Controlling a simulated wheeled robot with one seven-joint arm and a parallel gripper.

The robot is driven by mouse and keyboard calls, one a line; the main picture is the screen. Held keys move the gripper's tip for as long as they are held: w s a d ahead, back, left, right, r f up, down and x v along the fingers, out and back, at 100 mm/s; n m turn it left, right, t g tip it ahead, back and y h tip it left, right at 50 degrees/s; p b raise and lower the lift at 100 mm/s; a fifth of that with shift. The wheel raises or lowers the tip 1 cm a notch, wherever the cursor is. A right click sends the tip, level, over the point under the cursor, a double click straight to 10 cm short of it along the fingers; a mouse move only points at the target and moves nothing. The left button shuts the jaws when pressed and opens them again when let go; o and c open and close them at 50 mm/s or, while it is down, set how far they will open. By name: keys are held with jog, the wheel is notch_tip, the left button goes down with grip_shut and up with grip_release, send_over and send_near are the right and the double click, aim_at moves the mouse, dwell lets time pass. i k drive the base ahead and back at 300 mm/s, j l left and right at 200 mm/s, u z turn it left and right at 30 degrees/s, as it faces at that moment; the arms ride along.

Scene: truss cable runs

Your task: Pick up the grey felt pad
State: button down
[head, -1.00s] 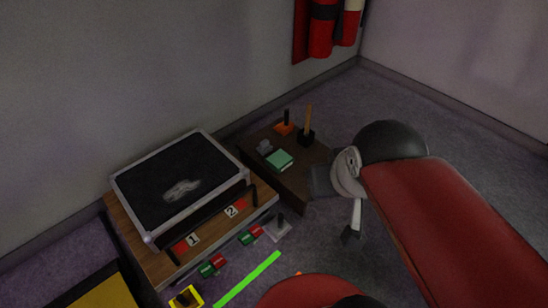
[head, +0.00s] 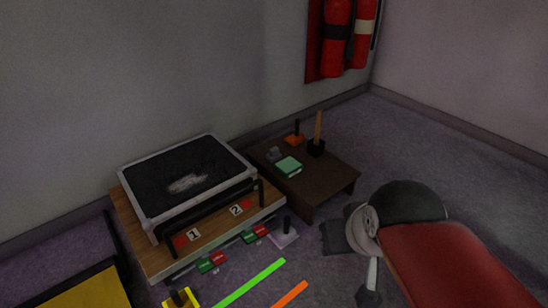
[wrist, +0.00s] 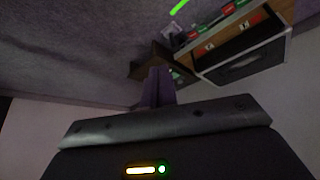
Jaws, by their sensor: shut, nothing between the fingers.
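A small grey lump (head: 274,154) sits at the back left of the low dark table (head: 333,184). It looks most like the felt pad, but it is too small to be sure. A teal-green block (head: 289,167) lies just in front of it. My gripper shows in the wrist view (wrist: 158,88) with its fingers together and nothing between them. In the head view, its dark end is right of and in front of the low table, apart from the grey lump. No pad shows clearly in the wrist view.
An orange-based item (head: 294,139) and a black block with an upright wooden handle (head: 317,148) stand behind the green block. A black-topped case (head: 205,162) with a pale smear sits on a wooden stand at left. Red extinguishers (head: 350,35) hang behind.

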aim_at(274, 155)
jog(key=i+l+u, duration=0.75)
jog(key=i+l, duration=0.15)
jog(key=i+l+u, duration=0.4)
jog(key=l, duration=0.25)
jog(key=k, duration=0.05)
